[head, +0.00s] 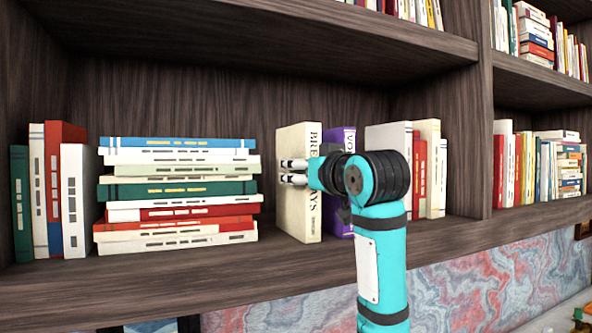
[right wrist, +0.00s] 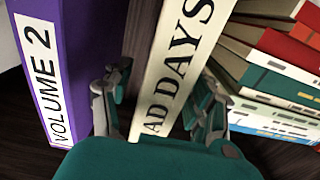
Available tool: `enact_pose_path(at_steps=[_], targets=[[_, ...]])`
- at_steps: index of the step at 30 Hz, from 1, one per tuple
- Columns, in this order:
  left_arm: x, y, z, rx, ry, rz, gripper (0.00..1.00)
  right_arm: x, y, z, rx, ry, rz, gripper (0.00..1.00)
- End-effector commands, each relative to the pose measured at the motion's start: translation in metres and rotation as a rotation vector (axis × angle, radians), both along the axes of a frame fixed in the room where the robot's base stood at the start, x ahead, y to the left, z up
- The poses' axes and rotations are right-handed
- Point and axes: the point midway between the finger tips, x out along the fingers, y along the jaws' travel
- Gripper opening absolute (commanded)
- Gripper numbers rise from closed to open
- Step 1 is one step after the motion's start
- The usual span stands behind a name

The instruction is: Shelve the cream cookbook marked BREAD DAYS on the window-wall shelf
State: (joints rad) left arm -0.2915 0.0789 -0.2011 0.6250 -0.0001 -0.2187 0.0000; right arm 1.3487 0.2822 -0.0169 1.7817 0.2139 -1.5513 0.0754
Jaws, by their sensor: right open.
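The cream cookbook (head: 298,205), its spine lettering partly hidden by my gripper, stands upright on the dark wooden shelf (head: 200,280). In the right wrist view the cream book's spine (right wrist: 178,75) reads "AD DAYS". My right gripper (head: 295,171) is at mid-height of the spine. In the right wrist view the open gripper (right wrist: 160,98) has one finger on each side of the book; whether they touch it I cannot tell. My left gripper is not in view.
A purple book marked VOLUME 2 (right wrist: 52,60) stands right of the cream book in the head view (head: 338,185), with white books (head: 388,138) beyond. A flat stack (head: 180,190) lies to the left, with a gap between. Upright books (head: 50,185) stand at far left.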

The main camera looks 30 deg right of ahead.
Motion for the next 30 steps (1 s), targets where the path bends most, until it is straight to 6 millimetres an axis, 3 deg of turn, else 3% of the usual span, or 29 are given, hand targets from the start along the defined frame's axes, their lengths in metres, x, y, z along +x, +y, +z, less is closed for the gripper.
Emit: enact_pose_path(at_steps=[1,3,7,14,27,30], targets=[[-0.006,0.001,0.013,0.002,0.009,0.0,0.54,0.007,-0.001,0.005,0.001,0.005,0.0,0.58],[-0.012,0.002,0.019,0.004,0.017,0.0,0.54,0.017,-0.001,0.004,0.002,0.005,0.001,0.58],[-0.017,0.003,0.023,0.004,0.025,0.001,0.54,0.028,-0.002,0.002,0.001,0.002,0.001,0.58],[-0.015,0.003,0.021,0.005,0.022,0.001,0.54,0.029,-0.002,0.0,0.0,0.0,0.0,0.58],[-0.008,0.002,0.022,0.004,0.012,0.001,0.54,0.029,-0.002,0.001,0.0,0.0,0.0,0.03],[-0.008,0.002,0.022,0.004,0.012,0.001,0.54,0.029,-0.002,0.001,0.0,0.0,0.0,0.0]])
